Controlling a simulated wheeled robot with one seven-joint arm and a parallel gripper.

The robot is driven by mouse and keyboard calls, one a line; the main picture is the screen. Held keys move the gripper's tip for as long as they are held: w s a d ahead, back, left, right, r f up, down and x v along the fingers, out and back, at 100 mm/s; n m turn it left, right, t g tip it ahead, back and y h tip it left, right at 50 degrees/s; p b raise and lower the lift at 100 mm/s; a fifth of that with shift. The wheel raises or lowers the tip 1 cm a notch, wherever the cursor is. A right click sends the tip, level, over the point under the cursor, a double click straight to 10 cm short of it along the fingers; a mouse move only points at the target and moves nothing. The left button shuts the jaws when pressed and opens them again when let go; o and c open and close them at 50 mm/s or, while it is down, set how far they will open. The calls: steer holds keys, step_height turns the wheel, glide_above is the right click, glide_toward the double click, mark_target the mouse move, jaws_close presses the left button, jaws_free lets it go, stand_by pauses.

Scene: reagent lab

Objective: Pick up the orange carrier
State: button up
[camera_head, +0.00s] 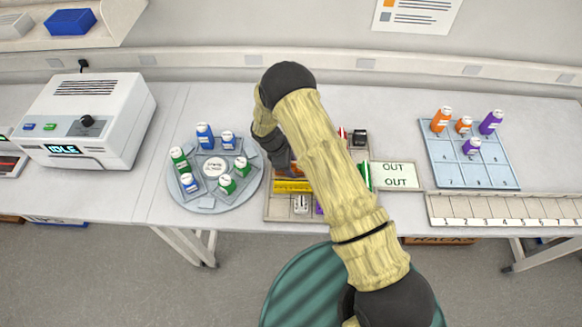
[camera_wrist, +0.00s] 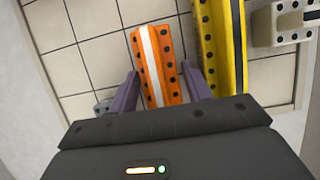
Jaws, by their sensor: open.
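The orange carrier (camera_wrist: 166,68) is a long bar with a white stripe down its middle and dark holes along both sides. In the wrist view it lies on a tiled or gridded light surface. My gripper (camera_wrist: 159,72) is open, with one finger on each side of the carrier's near part. A gap shows at the left finger; I cannot tell whether the right finger touches it. In the head view my arm hides most of the carrier.
A yellow carrier (camera_wrist: 225,50) lies close beside the right finger, with a pale carrier (camera_wrist: 287,22) further right. In the head view a round rack (camera_head: 200,203) of bottles stands left, and a blue-grey bottle tray (camera_head: 490,174) and an OUT sign (camera_head: 394,175) right.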

steer(key=shift+f, duration=0.2)
stand_by(0.3)
steer(key=shift+w, duration=0.1)
steer(key=c, duration=0.8)
steer(key=shift+d, duration=0.1)
steer(key=shift+r, duration=0.1)
steer(key=shift+r, duration=0.15)
step_height(320, 180, up, 10)
steer(key=b, duration=0.4)
